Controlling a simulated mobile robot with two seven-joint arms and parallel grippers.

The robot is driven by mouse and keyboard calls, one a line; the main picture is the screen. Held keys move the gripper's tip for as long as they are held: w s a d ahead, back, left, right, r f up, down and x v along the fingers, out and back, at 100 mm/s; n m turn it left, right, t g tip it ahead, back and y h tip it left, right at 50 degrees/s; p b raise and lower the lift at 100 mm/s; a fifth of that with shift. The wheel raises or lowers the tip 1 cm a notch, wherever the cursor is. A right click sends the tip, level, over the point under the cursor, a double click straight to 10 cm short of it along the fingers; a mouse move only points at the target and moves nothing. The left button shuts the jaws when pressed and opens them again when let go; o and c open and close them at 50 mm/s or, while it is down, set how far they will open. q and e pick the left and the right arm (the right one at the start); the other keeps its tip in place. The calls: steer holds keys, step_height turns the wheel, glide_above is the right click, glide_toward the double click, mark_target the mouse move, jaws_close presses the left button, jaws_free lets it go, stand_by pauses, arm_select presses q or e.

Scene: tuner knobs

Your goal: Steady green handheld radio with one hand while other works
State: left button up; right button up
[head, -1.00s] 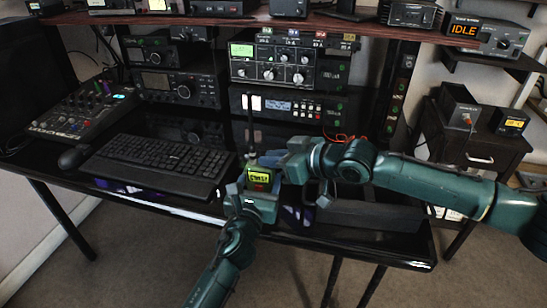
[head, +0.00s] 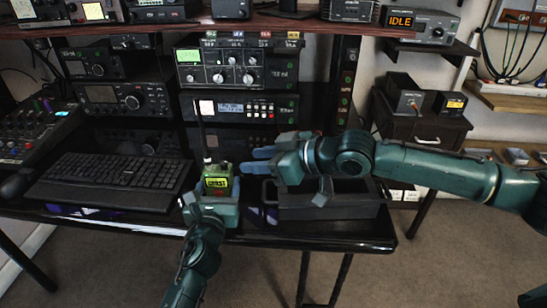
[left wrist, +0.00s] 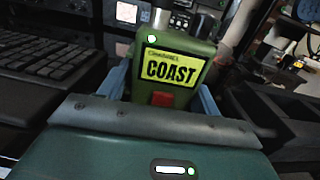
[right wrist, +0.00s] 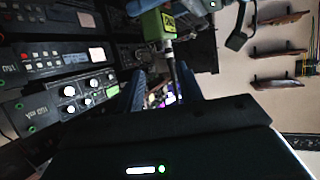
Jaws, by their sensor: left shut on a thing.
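The green handheld radio (head: 217,174) stands upright near the table's front edge, its antenna pointing up. Its yellow screen reads COAST in the left wrist view (left wrist: 170,67), with a red patch below. My left gripper (head: 208,190) is shut on the radio's lower body from the front, one finger on each side. My right gripper (head: 246,160) is to the right of the radio, its fingers pointing left towards it, a small gap apart from it. In the right wrist view its fingers (right wrist: 162,85) are spread, and the radio (right wrist: 158,26) with its antenna shows beyond them.
A black keyboard (head: 115,180) lies left of the radio. A dark open bin (head: 335,205) stands below and right of my right gripper. Stacked radio units (head: 235,68) stand behind. A shelf edge (head: 120,27) crosses above them.

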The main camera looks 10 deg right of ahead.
steer(key=v, duration=0.4)
steer(key=shift+s, duration=0.1)
steer(key=m+g+h, duration=0.4)
steer(key=m+h, duration=0.2)
steer(key=h, duration=0.3)
glide_toward(224, 163)
steer(key=x, duration=0.8)
steer(key=shift+f, duration=0.1)
steer(key=shift+c, duration=0.3)
jaws_close()
